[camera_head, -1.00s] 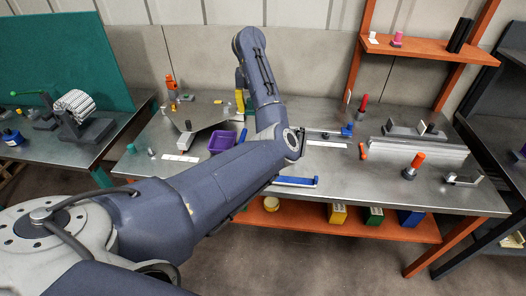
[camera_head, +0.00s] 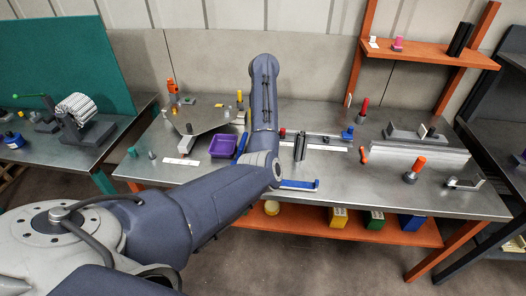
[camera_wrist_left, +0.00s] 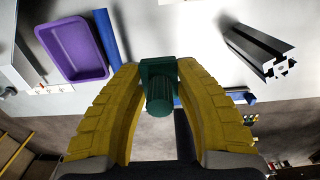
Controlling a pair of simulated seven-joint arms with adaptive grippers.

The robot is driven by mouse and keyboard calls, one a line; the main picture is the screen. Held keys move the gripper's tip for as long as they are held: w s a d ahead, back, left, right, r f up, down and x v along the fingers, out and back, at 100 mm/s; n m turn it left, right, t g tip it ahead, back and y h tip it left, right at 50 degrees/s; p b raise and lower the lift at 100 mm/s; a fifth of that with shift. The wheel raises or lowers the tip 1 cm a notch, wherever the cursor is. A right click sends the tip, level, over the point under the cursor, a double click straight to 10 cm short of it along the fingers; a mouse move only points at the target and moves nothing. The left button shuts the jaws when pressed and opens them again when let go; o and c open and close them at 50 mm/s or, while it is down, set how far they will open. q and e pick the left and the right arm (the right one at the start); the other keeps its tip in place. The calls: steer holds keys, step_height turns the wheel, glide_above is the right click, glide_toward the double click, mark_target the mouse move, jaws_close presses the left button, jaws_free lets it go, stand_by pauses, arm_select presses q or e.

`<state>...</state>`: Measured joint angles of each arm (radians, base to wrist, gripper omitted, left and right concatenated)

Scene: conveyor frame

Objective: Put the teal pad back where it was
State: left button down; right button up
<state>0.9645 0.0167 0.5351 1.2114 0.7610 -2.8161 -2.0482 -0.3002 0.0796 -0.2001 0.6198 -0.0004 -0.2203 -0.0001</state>
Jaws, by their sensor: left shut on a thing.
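The teal pad (camera_wrist_left: 158,84) is a dark green-teal piece with a flat squarish plate and a round knob facing the camera. It sits between the yellow fingers of my left gripper (camera_wrist_left: 160,90) in the left wrist view. The gripper is shut on it and holds it above the grey bench (camera_head: 340,185). In the head view my left arm hides both the gripper and the pad. A small teal cylinder (camera_head: 132,152) stands at the bench's left. My right gripper is in neither view.
A purple tray (camera_head: 210,146) and a blue bar (camera_head: 241,146) lie left of my arm. An upright dark grooved profile (camera_head: 300,147) stands just right of it. Red and orange-handled tools (camera_head: 415,165) stand further right. An orange shelf (camera_head: 430,52) rises at the back right.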

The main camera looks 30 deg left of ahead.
arm_select(q)
step_height(320, 180, down, 13)
steer(key=shift+r, duration=0.1)
stand_by(0.5)
steer(key=shift+f, duration=0.2)
steer(key=c, duration=1)
jaws_free()
steer(key=shift+c, duration=0.2)
step_height(320, 180, up, 12)
steer(key=shift+r, duration=0.2)
